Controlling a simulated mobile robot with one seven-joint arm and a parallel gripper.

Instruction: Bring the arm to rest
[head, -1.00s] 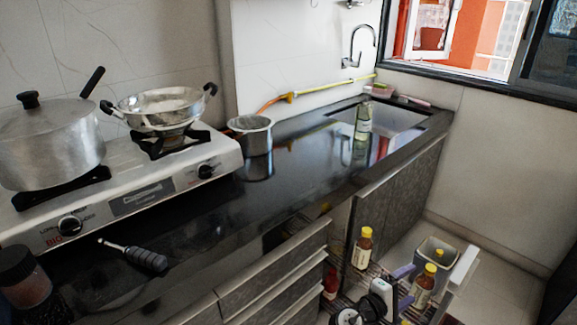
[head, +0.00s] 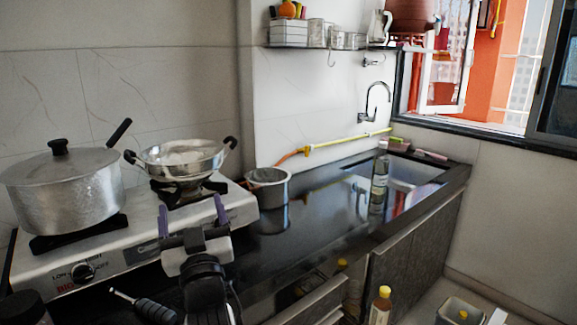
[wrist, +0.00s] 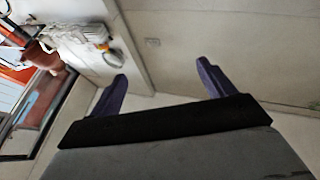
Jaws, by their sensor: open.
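My gripper (head: 191,212) is in the lower middle of the head view, raised in front of the stove. Its two purple fingers point up and stand apart, with nothing between them. In the wrist view my gripper (wrist: 162,82) is also open and empty, facing the wall and ceiling. A clay pot (head: 411,15) stands at the window at the top right, its top cut off by the frame edge. The pot also shows at the left of the wrist view (wrist: 36,53).
A stove (head: 130,262) holds a lidded pot (head: 65,190) and a steel pan (head: 180,160). A small saucepan (head: 268,188) and a bottle (head: 380,178) stand on the black counter (head: 310,215). A wall shelf (head: 330,46) holds several items. Bottles stand below the counter.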

